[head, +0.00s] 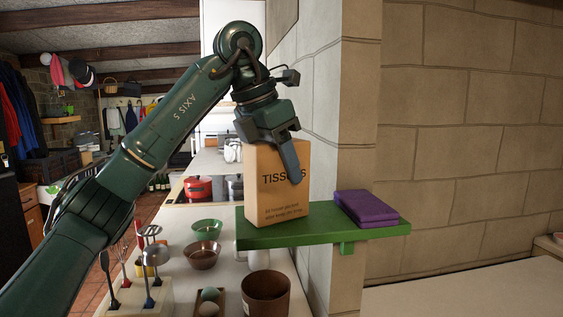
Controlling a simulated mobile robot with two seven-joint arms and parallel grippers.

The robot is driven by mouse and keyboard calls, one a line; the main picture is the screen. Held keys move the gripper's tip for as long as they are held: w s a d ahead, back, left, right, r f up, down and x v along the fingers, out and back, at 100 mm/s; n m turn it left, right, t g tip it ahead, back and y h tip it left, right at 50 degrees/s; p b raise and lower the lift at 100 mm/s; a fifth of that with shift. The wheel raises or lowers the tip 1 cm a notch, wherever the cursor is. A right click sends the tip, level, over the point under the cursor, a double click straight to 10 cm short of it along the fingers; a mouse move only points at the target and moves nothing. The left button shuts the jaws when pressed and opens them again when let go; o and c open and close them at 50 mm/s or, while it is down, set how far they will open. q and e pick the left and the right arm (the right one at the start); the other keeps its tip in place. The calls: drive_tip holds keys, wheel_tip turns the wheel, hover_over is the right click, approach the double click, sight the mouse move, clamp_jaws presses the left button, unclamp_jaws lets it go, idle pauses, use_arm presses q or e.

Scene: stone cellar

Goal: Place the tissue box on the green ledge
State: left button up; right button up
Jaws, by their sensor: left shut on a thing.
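The tissue box (276,196) is a tan upright box with dark "TISSUES" lettering, in the middle of the head view. My left gripper (291,172) reaches down from above and is shut on the box near its top. The box's base is at the surface of the green ledge (330,234), on its left part; I cannot tell whether it rests fully there or hangs just above. The ledge sticks out from the stone wall. My right gripper is not in view.
A folded purple cloth (366,208) lies on the ledge right of the box. Below left, a counter holds a brown pot (266,296), a green bowl (207,229), a brown bowl (202,256) and a utensil holder (140,299). A stone pillar (352,120) stands behind the ledge.

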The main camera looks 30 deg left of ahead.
use_arm(q)
drive_tip(key=o, duration=1.1)
drive_tip(key=v, duration=1.2)
drive_tip(key=shift+r, duration=0.1)
